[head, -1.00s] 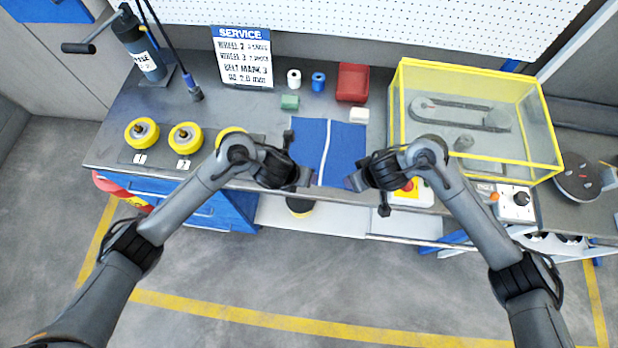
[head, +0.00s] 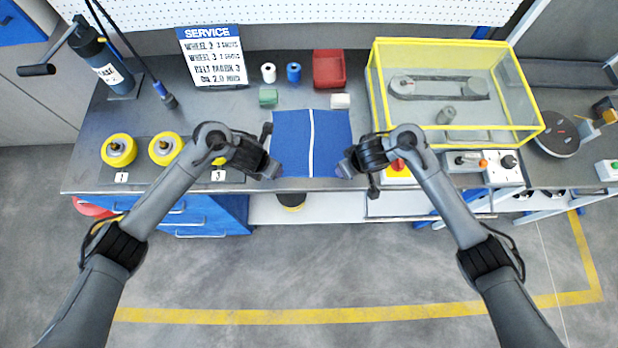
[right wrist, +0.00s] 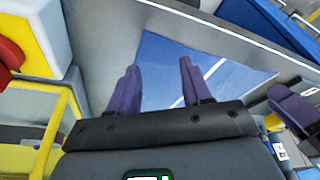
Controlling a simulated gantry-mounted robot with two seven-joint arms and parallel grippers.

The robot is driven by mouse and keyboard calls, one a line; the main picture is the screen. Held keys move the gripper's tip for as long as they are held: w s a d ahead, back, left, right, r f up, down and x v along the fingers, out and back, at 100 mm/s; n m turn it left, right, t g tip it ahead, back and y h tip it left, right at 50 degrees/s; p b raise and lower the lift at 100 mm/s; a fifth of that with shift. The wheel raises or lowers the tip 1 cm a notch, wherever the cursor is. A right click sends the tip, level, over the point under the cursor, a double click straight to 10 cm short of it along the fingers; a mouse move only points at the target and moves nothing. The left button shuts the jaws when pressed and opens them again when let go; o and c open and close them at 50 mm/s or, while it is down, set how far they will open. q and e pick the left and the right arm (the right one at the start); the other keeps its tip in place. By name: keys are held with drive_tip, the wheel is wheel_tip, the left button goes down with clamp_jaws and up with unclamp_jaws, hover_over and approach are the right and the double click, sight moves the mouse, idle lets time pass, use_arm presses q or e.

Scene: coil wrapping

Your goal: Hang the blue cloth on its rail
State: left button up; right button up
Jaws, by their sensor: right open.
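The blue cloth (head: 290,140), with a white line down it, lies flat on the grey bench and reaches its front edge. It also shows in the right wrist view (right wrist: 232,76), below and beyond the fingers. My left gripper (head: 272,170) is at the cloth's front left corner; its finger gap is not clear. My right gripper (head: 346,169) is at the front right corner. In the right wrist view my right gripper (right wrist: 160,82) is open, with nothing between its fingers. I cannot make out the cloth's rail in either view.
A yellow-framed clear case (head: 455,90) stands right of the cloth, with a control box (head: 488,168) in front. Yellow wheels (head: 120,150) sit at the left.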

use_arm(q)
drive_tip(key=shift+f, duration=1.55)
use_arm(e)
drive_tip(key=shift+f, duration=1.6)
use_arm(q)
drive_tip(key=shift+f, duration=0.2)
use_arm(e)
drive_tip(key=shift+f, duration=0.15)
use_arm(q)
clamp_jaws()
use_arm(e)
clamp_jaws()
use_arm(q)
drive_tip(key=shift+r, duration=0.15)
